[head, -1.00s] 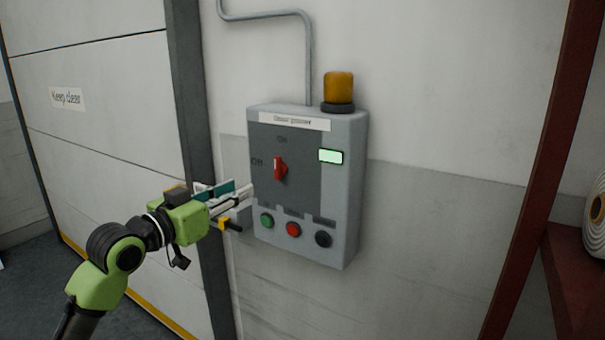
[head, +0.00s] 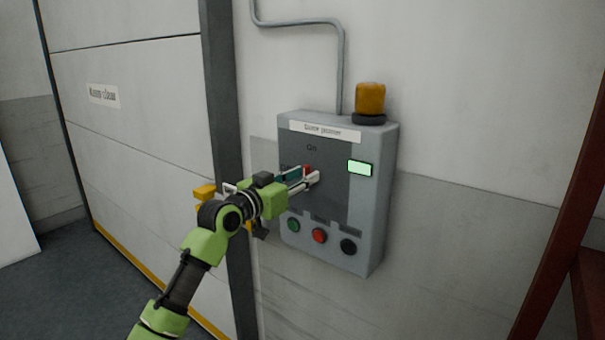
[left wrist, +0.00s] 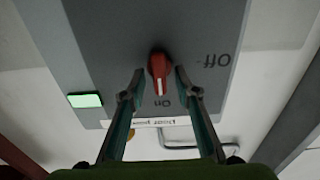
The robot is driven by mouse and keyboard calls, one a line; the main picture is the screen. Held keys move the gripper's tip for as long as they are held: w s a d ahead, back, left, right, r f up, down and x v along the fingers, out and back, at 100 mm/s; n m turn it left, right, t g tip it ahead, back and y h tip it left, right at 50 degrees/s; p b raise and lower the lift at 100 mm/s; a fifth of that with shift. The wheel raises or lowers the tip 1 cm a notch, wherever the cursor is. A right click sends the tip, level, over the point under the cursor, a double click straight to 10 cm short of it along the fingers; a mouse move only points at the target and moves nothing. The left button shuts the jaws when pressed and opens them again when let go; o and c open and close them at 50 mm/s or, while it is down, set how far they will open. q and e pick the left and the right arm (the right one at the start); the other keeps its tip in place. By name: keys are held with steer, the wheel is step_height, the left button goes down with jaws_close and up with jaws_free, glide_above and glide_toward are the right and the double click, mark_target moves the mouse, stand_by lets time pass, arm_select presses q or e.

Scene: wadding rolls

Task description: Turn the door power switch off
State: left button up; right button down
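The door power switch is a red rotary knob (head: 307,168) on the dark face of a grey control box (head: 379,215). The left wrist view, upside down, shows the knob (left wrist: 159,67) with its white mark pointing to the "On" label (left wrist: 163,103). The "Off" label (left wrist: 216,61) is to one side. My left gripper (head: 312,178) is at the knob and partly hides it in the head view. In the left wrist view the left gripper (left wrist: 160,76) is open, one finger on each side of the knob, with narrow gaps visible. My right gripper is not in view.
A lit green indicator (head: 360,168) is right of the knob. Green (head: 293,225), red (head: 319,236) and black (head: 348,247) buttons sit below. An amber beacon (head: 370,99) tops the box. A large door panel (head: 135,120) is at left, a red post (head: 565,210) at right.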

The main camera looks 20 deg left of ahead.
arm_select(q)
steer(key=shift+w+d, duration=0.1)
steer(key=shift+c, duration=0.3)
steer(key=c, duration=0.8)
steer(key=shift+o, duration=0.2)
